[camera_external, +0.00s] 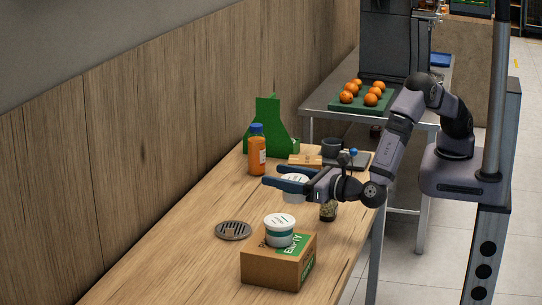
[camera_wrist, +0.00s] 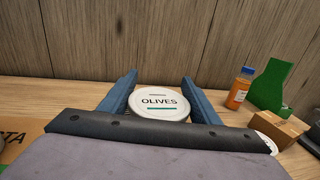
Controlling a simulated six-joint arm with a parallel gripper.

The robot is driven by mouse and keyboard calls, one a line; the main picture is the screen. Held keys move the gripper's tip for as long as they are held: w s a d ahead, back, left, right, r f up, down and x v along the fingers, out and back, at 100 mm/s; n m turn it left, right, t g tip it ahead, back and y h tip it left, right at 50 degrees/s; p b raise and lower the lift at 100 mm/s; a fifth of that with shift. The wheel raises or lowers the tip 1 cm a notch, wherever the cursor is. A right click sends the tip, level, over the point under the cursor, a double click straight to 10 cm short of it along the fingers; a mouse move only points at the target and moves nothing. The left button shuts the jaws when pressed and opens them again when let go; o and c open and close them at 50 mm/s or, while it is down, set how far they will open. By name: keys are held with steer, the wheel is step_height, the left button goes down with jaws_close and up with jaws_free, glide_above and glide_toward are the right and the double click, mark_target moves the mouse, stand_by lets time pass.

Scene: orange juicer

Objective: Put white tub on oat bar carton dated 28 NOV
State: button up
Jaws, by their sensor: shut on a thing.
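My gripper (camera_external: 274,175) is shut on a white tub (camera_external: 295,196), held over the table's middle. In the wrist view the tub's lid (camera_wrist: 159,108) reads OLIVES and lies between the two blue fingers (camera_wrist: 160,78). A brown carton (camera_external: 262,268) with a green label reading EMPTY stands at the front, with a second white tub (camera_external: 280,230) on its top. At the left of the wrist view, a carton (camera_wrist: 20,138) shows part of a word ending in STA. Another brown carton (camera_wrist: 278,127) is at the right. No date is readable.
An orange bottle (camera_external: 257,155) and a green holder (camera_external: 268,125) stand toward the back. A round grey grate (camera_external: 233,231) lies left of the front carton. A small jar (camera_external: 328,211) is near my wrist. The table's left front is clear.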

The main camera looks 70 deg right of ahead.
steer(key=w+d+r+m+g+h, duration=0.1)
steer(key=w+d+r+m+h, duration=0.2)
steer(key=d, duration=0.5)
steer(key=w+d+m+g+h, duration=0.1)
steer(key=w+d+h, duration=0.1)
steer(key=w+d, duration=0.45)
steer(key=w+d+r+m+g+h, duration=0.1)
steer(key=w+d+r+h, duration=0.15)
steer(key=d, duration=0.65)
steer(key=d+r+m+g+h+b, duration=0.1)
steer(key=d+m+g+h, duration=0.25)
steer(key=d, duration=0.95)
steer(key=s+d+f+g+h, duration=0.1)
steer(key=s+d+f, duration=0.2)
steer(key=f, duration=0.7)
steer(key=shift+d+f+m, duration=0.15)
steer(key=shift+f+m, duration=0.2)
steer(key=shift+m, duration=0.1)
steer(key=shift+f, duration=0.15)
steer(key=o, duration=1.1)
steer(key=shift+s, duration=0.1)
